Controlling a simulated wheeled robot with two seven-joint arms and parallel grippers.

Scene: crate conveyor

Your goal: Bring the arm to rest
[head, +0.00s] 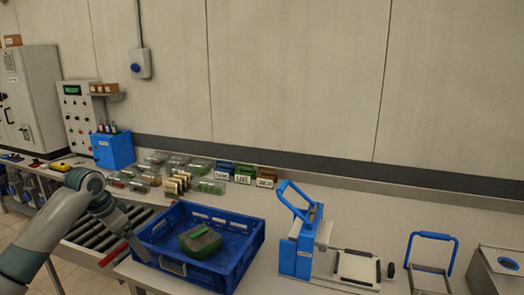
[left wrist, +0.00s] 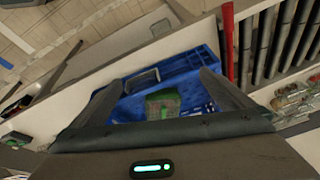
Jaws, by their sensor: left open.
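My left arm reaches in from the left in the head view. The same green-lidded container (head: 200,242) sits in the crate in the head view, apart from the gripper. My right gripper is in neither view.
A roller conveyor (head: 95,232) with a red bar (head: 113,254) runs left of the crate. Several clear packs (head: 205,187) and small labelled boxes (head: 243,175) stand behind it. A blue-handled press (head: 300,245) stands to the right. Bare bench lies between crate and press.

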